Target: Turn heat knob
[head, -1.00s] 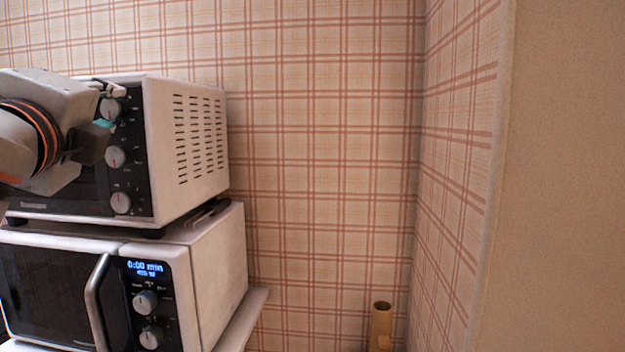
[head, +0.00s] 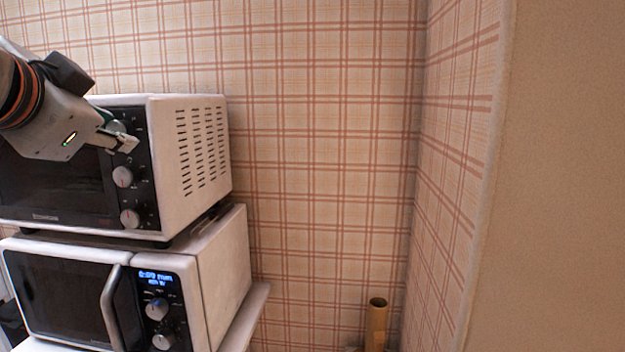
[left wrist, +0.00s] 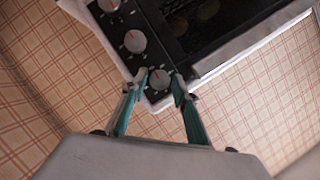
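The toaster oven (head: 190,165) is white with a black front and stands on top of a microwave. Its panel has three grey knobs with red marks: the top knob (head: 115,127), middle knob (head: 123,177) and bottom knob (head: 129,218). My left gripper (head: 128,142) is at the top knob and partly hides it. In the left wrist view, the gripper's teal fingers (left wrist: 159,78) are apart, one on each side of the top knob (left wrist: 160,79). I cannot tell whether they touch it. The middle knob (left wrist: 134,41) is clear of the fingers. My right gripper is out of view.
The microwave (head: 225,262) below has a lit display (head: 157,278), two knobs and a curved handle (head: 112,305). A bamboo-coloured tube (head: 377,322) stands near the corner. Plaid walls are behind and at the right; the space right of the ovens is open.

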